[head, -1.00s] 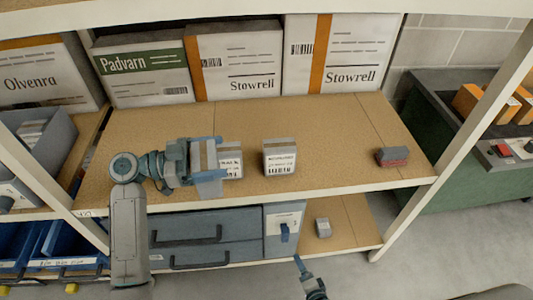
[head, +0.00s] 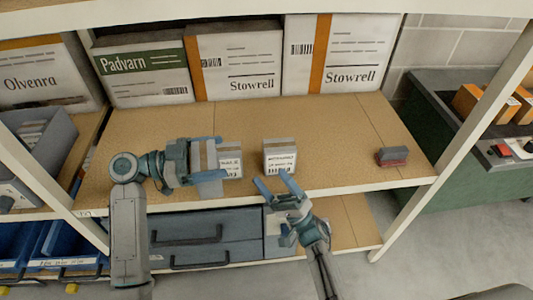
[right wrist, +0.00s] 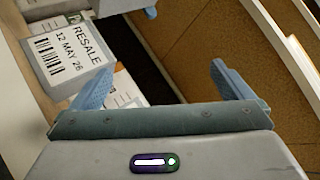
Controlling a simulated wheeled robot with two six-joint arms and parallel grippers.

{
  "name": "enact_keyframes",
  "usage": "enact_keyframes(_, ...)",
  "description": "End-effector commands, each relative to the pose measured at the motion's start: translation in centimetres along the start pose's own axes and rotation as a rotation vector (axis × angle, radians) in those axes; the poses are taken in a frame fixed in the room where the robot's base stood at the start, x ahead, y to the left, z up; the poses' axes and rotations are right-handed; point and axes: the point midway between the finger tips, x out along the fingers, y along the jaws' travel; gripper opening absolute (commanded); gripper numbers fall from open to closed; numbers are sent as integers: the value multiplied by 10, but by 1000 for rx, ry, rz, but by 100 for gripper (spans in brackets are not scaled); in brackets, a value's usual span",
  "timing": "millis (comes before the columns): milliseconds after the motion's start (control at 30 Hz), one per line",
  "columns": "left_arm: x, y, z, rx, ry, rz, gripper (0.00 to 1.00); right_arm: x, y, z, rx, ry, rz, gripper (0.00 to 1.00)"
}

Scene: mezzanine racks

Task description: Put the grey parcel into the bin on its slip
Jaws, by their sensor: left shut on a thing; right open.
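My left gripper (head: 207,160) is shut on a grey parcel (head: 229,160) with brown tape and a white label, at the shelf's left-centre. A second grey parcel (head: 281,157), also taped and labelled, stands to its right. My right gripper (head: 278,187) is open and empty, just in front of that second parcel. In the right wrist view its fingers (right wrist: 165,88) are apart; a grey parcel labelled "RESALE 12 MAY 26" (right wrist: 72,52) lies at upper left. I cannot tell which parcel that is. A grey bin (head: 35,150) holding white items stands at far left.
A grey and dark red block (head: 392,156) lies on the shelf's right. Large boxes (head: 240,60) line the back. Grey drawers (head: 190,238) and blue bins (head: 60,240) are below. An upright (head: 460,135) bounds the right. The shelf between second parcel and block is clear.

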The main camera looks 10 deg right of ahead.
Motion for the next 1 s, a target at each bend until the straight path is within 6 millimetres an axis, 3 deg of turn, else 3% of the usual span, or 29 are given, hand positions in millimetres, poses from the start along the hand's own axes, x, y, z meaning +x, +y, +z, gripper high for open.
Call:
enact_keyframes(33, 0, 0, -1, 1, 1, 0, 54, 17, -8, 0, -107, -103, -10, 100)
enact_keyframes(200, 0, 0, -1, 1, 1, 0, 54, 57, -25, 7, -520, -506, -50, 100)
enact_keyframes(333, 0, 0, -1, 1, 1, 0, 54, 71, -30, 4, -793, -795, -87, 100)
enact_keyframes(500, 0, 0, -1, 1, 1, 0, 54, 75, -33, -7, -1009, -1050, -119, 100)
enact_keyframes(733, 0, 0, -1, 1, 1, 0, 54, 77, -32, -10, -1093, -1161, -133, 100)
enact_keyframes(1000, 0, 0, -1, 1, 1, 0, 54, 98, -13, 24, -1092, -1158, -136, 100)
